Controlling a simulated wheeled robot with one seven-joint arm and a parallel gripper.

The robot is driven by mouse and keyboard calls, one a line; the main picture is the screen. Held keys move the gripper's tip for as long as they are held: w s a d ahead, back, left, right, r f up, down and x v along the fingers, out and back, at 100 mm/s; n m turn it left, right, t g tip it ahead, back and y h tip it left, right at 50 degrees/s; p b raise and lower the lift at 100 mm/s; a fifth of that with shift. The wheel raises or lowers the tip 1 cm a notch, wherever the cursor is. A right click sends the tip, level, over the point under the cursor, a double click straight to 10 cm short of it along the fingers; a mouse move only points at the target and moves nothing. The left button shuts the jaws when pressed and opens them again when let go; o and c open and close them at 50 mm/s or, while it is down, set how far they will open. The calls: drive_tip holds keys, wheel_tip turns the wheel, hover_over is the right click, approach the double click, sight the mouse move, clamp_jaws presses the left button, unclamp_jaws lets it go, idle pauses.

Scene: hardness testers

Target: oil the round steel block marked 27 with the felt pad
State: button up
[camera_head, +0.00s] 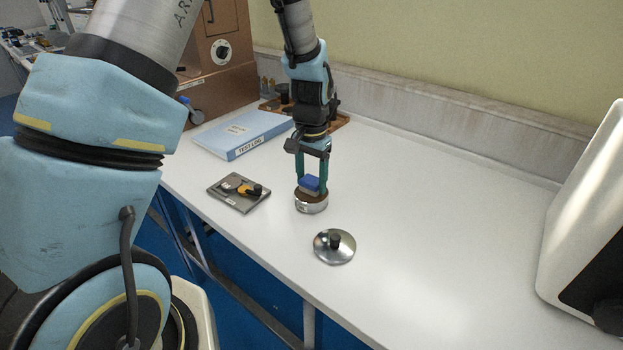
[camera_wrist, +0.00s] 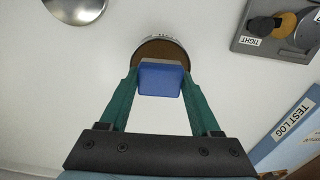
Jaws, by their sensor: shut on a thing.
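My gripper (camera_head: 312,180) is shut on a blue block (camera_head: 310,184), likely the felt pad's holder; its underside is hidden. The blue block (camera_wrist: 161,78) also shows between the green fingers in the wrist view. It is at the brown top of a low, round, steel-sided piece (camera_head: 311,203), seen past the pad in the wrist view (camera_wrist: 160,48). I cannot tell whether the pad touches that top. Small marks on its side are unreadable, so I cannot tell whether this is block 27 or an oil dish.
A shiny round lid with a black knob (camera_head: 334,246) lies in front. A wooden board (camera_head: 338,122) is behind my gripper. The white table's right middle is clear.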

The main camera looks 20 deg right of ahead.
sight(312, 180)
drive_tip(key=shift+f, duration=0.55)
idle(1.2)
drive_tip(key=shift+r+p, duration=2.55)
drive_tip(key=shift+r, duration=1.05)
drive_tip(key=shift+f, duration=0.1)
